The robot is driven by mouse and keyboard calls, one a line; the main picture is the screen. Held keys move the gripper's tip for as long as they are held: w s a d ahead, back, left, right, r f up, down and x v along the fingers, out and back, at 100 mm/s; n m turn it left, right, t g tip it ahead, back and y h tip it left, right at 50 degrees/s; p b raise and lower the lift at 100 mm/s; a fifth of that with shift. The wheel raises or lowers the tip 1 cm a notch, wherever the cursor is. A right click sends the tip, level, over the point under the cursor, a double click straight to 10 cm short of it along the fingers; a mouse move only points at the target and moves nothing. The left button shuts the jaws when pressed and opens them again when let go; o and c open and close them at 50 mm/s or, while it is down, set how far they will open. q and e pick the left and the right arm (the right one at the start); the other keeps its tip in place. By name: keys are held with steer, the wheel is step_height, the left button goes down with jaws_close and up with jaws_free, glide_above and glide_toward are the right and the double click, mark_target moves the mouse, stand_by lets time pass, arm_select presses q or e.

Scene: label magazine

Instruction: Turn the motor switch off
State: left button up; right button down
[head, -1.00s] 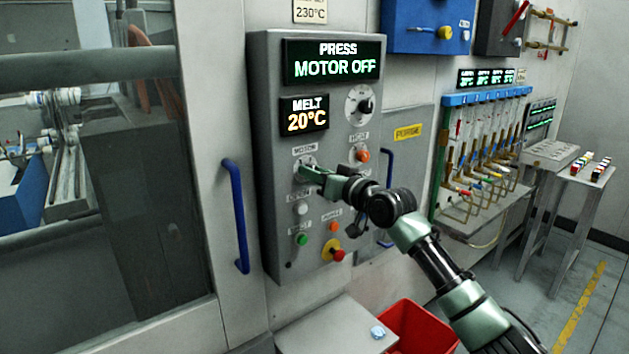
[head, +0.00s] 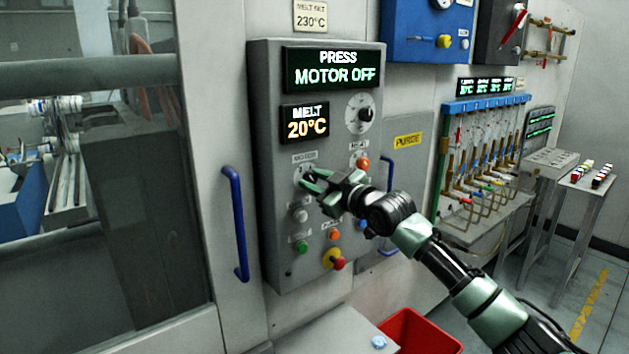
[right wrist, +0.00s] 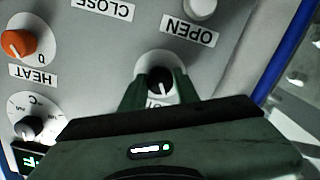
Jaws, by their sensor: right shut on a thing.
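The grey control panel (head: 285,230) carries the motor switch, a small black knob (right wrist: 160,80) on a white round plate under the MOTOR label (head: 305,157). My right gripper (head: 308,180) is at this knob, with one finger on each side, shut on it. In the right wrist view the fingers (right wrist: 158,88) flank the knob, and a short white mark shows on it. The panel's top display (head: 333,68) reads PRESS MOTOR OFF. My left gripper is not in view.
An orange HEAT knob (right wrist: 22,42) and a black dial (head: 364,114) are close by. Below are a white button (head: 300,215), a green button (head: 301,247) and a red emergency button (head: 338,263). A blue door handle (head: 238,222) stands left; a red bin (head: 425,335) is below.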

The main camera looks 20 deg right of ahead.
steer(key=shift+f, duration=0.1)
stand_by(0.4)
steer(key=c, duration=1.1)
jaws_free()
steer(key=shift+o, duration=0.2)
steer(key=shift+s, duration=0.1)
steer(key=b+v, duration=0.2)
steer(key=v, duration=0.5)
steer(key=shift+s+b, duration=0.35)
steer(key=shift+d, duration=0.15)
